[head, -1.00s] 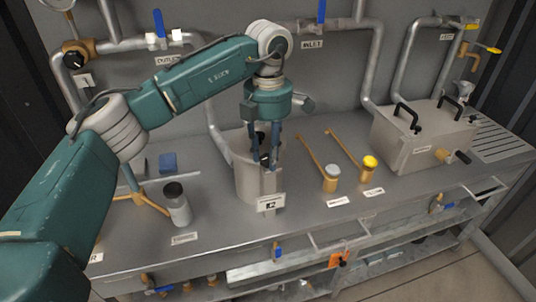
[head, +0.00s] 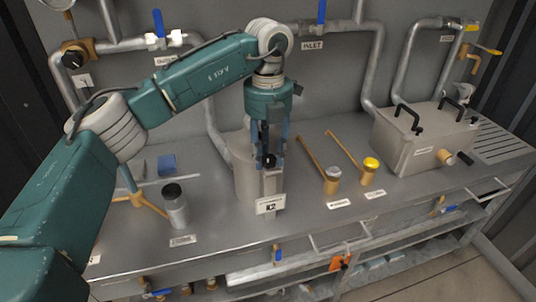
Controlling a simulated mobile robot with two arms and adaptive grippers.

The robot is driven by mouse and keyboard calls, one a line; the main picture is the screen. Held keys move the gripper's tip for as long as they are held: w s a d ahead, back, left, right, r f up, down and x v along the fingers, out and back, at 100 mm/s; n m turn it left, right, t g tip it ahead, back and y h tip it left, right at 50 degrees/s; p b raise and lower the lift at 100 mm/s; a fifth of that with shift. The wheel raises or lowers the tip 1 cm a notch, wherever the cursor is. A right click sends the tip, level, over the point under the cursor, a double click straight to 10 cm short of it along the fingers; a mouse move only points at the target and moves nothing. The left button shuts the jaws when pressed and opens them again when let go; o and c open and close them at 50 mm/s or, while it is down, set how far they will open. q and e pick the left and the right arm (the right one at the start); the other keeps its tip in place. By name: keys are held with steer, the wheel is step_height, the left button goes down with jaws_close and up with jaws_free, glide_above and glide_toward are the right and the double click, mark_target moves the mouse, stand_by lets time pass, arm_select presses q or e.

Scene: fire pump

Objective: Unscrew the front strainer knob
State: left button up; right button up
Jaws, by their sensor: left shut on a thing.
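The strainer is a grey, bucket-like housing (head: 245,178) near the middle of the bench, with a narrow block and a white label (head: 270,205) on its front. My left gripper (head: 269,160) points straight down over the front of this housing. Its fingers are shut on the black front strainer knob (head: 269,161), which shows between the fingertips. The knob's stem and thread are hidden. My right gripper is not in view.
A grey canister (head: 174,206) stands left. A steel box (head: 425,140) with black handles stands right. Pipes and blue-handled valves (head: 321,12) line the wall.

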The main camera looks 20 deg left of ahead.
mark_target(269, 157)
arm_select(q)
steer(key=shift+w+r+n, duration=0.1)
steer(key=shift+n, duration=0.8)
steer(key=o, duration=1.2)
steer(key=shift+c, duration=0.2)
step_height(269, 157, up, 12)
